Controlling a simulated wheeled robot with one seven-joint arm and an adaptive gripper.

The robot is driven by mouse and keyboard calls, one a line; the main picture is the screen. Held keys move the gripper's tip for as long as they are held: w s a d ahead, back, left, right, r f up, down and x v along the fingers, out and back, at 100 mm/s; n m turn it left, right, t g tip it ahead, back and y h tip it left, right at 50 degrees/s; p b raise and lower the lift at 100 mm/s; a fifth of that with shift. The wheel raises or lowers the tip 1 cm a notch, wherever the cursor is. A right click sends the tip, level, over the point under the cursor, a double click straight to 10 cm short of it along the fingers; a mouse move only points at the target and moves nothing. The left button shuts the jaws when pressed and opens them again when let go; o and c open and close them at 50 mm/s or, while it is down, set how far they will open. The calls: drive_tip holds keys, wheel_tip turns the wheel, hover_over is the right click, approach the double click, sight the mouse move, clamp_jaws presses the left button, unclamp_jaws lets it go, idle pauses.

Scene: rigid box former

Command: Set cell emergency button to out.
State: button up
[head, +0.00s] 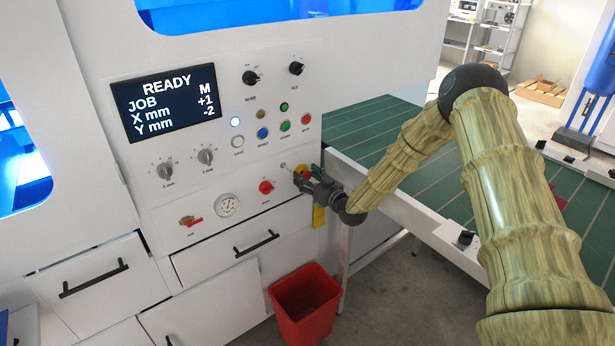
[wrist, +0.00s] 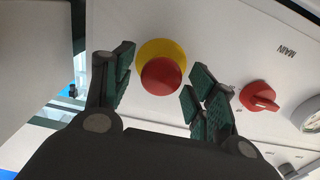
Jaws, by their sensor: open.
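The emergency button is a red mushroom head (wrist: 161,77) on a round yellow plate (wrist: 157,52) in the wrist view. My gripper (wrist: 158,72) is open, with one finger on each side of the red head. A gap shows between the head and each finger, and I cannot tell how deep the fingers reach. Whether the button is in or out cannot be told.
A red rotary MAIN switch (wrist: 260,97) sits close beside the right finger in the wrist view. A pressure gauge (head: 227,205) and a red-handled valve (head: 190,221) lie further left on the panel. A red bin (head: 305,305) stands below, and a green-topped table (head: 400,140) is to the right.

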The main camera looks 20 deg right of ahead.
drive_tip(key=v, duration=1.1)
drive_tip(key=shift+s+d, duration=0.15)
drive_tip(key=shift+s, duration=0.05)
drive_tip(key=s+a+f+m+g+h, duration=0.1)
drive_tip(key=s+a+f+g, duration=0.35)
drive_tip(key=s+f, duration=0.65)
drive_tip(key=s+a+f+m+g+h, duration=0.2)
drive_tip(key=s+a+f+g, duration=0.25)
drive_tip(key=s+f, duration=0.55)
drive_tip(key=s+f+g+h, duration=0.1)
drive_tip(key=s+f+g, duration=0.2)
drive_tip(key=s, duration=1.2)
drive_tip(key=s+f+m+g+h, duration=0.1)
drive_tip(key=s+g, duration=0.4)
drive_tip(key=s, duration=1.1)
drive_tip(key=shift+s+d+f+h, duration=0.3)
drive_tip(key=shift+f+h, duration=0.3)
drive_tip(key=shift+f, duration=0.3)
